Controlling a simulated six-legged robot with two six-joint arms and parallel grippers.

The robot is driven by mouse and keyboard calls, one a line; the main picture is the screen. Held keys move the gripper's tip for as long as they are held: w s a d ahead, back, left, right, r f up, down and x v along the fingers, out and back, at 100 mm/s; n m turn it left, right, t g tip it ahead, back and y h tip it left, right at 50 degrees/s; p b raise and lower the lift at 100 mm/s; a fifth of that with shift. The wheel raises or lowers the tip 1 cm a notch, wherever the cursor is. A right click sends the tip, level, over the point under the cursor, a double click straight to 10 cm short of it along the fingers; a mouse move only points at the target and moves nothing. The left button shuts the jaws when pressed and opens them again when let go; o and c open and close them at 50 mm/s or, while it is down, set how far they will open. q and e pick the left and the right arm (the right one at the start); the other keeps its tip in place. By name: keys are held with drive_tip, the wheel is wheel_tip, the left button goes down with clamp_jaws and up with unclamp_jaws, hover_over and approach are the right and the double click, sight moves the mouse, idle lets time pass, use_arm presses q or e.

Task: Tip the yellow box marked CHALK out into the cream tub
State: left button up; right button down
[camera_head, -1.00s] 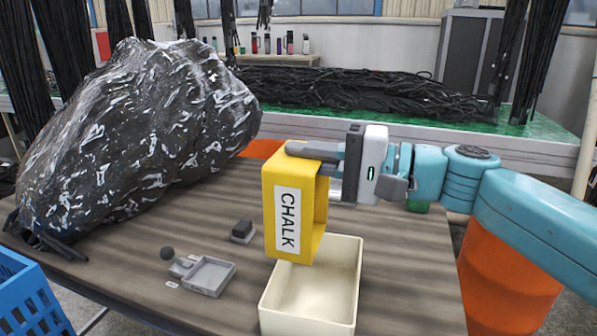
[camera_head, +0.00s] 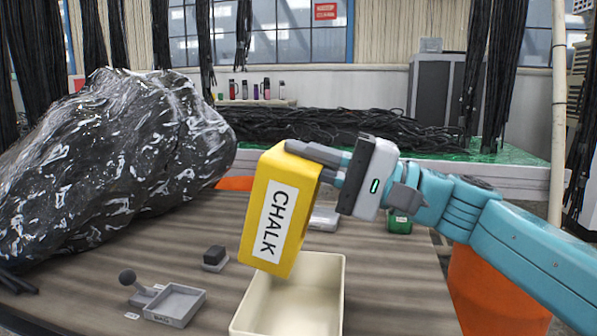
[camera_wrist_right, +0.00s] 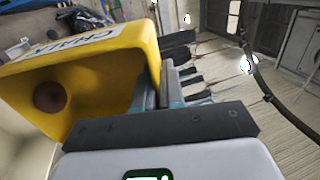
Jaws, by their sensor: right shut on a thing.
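The yellow box marked CHALK (camera_head: 288,240) is held tilted above the cream tub (camera_head: 335,300), its top leaning right in the head view. My right gripper (camera_head: 318,156) is shut on the box's upper part. In the right wrist view the box (camera_wrist_right: 115,60) shows its open inside, with a round brown thing (camera_wrist_right: 50,97) in it. The tub stands on the table below, and the box hides part of it. The part of the tub's inside that I see looks empty. My left gripper is out of view.
A large black wrapped bundle (camera_head: 120,150) fills the table's left. A small grey tray (camera_head: 175,304) and a dark block (camera_head: 214,258) lie left of the tub. A green object (camera_head: 398,222) and a grey item (camera_head: 324,219) stand behind it. Bare table lies right of the tub.

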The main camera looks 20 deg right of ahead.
drive_tip(key=d+f+b, duration=0.1)
drive_tip(key=b, duration=0.2)
drive_tip(key=shift+s+y, duration=0.3)
drive_tip(key=shift+s+d+t, duration=0.15)
drive_tip(key=shift+d+t, duration=0.05)
drive_tip(key=shift+t, duration=0.1)
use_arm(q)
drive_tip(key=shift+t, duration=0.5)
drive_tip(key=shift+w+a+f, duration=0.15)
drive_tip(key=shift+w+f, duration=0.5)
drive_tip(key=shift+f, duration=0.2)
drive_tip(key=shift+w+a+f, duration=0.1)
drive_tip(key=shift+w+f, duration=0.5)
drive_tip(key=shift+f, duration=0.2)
use_arm(e)
drive_tip(key=s+d+f+t+y, duration=0.3)
drive_tip(key=d+y, duration=0.1)
drive_tip(key=d, duration=0.1)
drive_tip(key=shift+s+d+y, duration=0.15)
drive_tip(key=shift+s+y, duration=0.05)
drive_tip(key=shift+y, duration=0.2)
drive_tip(key=shift+r, duration=0.1)
